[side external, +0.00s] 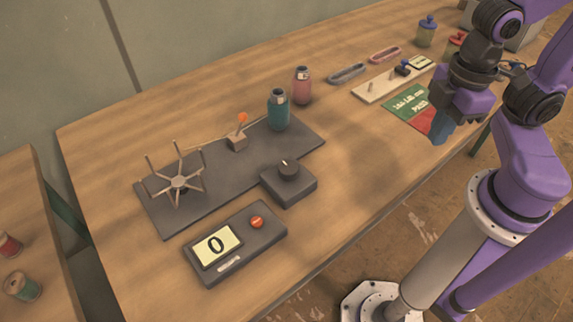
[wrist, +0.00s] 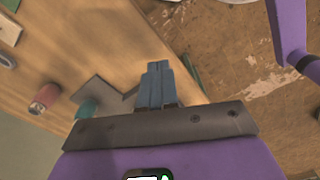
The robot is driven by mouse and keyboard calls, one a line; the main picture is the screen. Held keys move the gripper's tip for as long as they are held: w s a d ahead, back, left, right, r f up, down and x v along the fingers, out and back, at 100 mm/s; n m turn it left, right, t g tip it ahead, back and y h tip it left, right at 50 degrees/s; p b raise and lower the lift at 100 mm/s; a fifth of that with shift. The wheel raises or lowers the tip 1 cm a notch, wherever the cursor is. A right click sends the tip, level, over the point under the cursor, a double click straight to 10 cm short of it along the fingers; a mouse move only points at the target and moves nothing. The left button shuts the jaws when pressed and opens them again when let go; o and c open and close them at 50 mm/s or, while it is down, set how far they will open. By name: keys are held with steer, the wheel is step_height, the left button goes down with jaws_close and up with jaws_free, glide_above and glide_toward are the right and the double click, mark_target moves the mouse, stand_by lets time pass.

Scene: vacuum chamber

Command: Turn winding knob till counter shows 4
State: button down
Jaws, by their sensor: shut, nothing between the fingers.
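The winding knob (side external: 288,170) is a dark round knob with a pale pointer mark, on a dark box at the front right of the dark winder base (side external: 165,220). The counter (side external: 220,246) is a dark box with a pale display that reads 0 and an orange-red button (side external: 257,222). A spoked winding reel (side external: 180,182) stands on the left of the base. My gripper (side external: 440,132) is shut and empty, at the right by the table's front edge, well apart from the knob. Its blue fingers (wrist: 157,86) lie together in the wrist view, where knob and counter cannot be made out.
A teal bottle (side external: 279,110) stands on the base and a pink bottle (side external: 302,86) behind it. A small block with an orange-tipped lever (side external: 238,138) stands between reel and teal bottle. A green-and-red card (side external: 415,108) lies near my gripper. The tabletop between card and knob is clear.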

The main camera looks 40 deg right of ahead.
steer(key=c, duration=1.4)
jaws_free()
steer(key=shift+c, duration=0.2)
steer(key=o, duration=0.5)
steer(key=shift+w+a, duration=0.25)
steer(key=o, duration=0.5)
steer(key=shift+w+a+r+n, duration=0.2)
steer(key=shift+w+a+n, duration=0.35)
steer(key=shift+w+n, duration=0.05)
steer(key=shift+c, duration=0.2)
steer(key=n, duration=1.4)
glide_above(289, 167)
step_height(289, 167, down, 17)
steer(key=shift+f, duration=0.1)
steer(key=c, duration=1)
